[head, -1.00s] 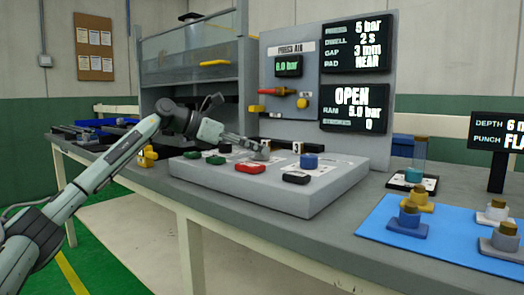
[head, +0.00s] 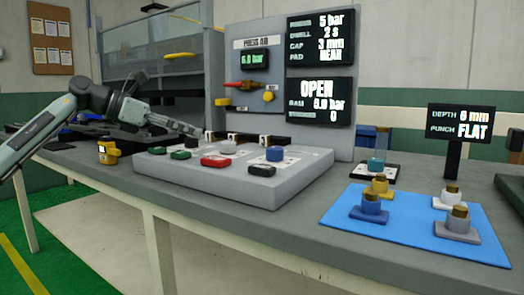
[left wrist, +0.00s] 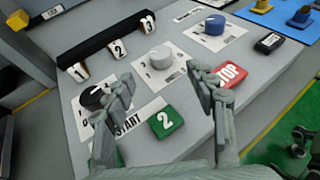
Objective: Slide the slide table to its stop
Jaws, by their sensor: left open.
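No part is plainly marked as the slide table. A dark low assembly (head: 85,133) lies at the left of the bench below the press housing, partly hidden by my left arm, and I cannot tell whether it is the slide table. My left gripper (head: 196,131) is open and empty near the left rear of the grey control panel (head: 300,168). In the left wrist view the open fingers (left wrist: 162,80) are spread over the panel, one near the black knob, the other near the red STOP button (left wrist: 229,74). My right gripper is out of view.
The panel carries green buttons (head: 180,155), a grey knob (head: 227,147) and a blue knob (head: 275,153). A yellow object (head: 108,153) stands left of it. A blue mat (head: 400,240) with several fittings lies to the right. Display screens stand behind.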

